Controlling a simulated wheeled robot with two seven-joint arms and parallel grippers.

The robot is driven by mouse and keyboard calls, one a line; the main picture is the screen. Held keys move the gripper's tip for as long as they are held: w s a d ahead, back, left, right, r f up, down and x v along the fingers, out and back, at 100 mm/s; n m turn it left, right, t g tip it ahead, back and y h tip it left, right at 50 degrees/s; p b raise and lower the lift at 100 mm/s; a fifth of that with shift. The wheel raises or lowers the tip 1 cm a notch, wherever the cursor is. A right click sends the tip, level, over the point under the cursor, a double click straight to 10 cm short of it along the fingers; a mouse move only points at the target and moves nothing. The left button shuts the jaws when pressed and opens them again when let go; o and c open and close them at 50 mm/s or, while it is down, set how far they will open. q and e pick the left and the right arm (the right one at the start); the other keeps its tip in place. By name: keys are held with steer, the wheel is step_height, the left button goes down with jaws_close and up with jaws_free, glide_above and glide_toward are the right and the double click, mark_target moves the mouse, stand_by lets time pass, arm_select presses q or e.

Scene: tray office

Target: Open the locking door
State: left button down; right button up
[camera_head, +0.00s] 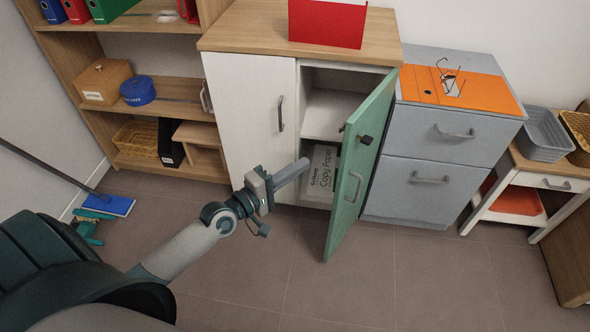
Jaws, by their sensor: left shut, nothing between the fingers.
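The locking door (360,165) is the green door on the right half of a low cabinet with a wooden top. It stands ajar, swung out toward me, with a metal handle (353,187) and a dark lock (365,139) on it. My left gripper (304,163) is shut and empty, in front of the cabinet opening and left of the door. I see a gap between the fingertips and the door in the picture; the exact depth is unclear. My right gripper is not in view.
Inside the cabinet are a shelf and a copy paper box (323,168). The white left door (255,115) is shut. Grey drawers (440,133) stand right of the green door. Floor before the cabinet is clear.

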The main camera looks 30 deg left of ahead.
arm_select(q)
steer(key=w+d, duration=0.6)
steer(key=shift+w+d+p, duration=0.15)
steer(key=shift+d+p, duration=0.1)
steer(key=shift+p, duration=0.15)
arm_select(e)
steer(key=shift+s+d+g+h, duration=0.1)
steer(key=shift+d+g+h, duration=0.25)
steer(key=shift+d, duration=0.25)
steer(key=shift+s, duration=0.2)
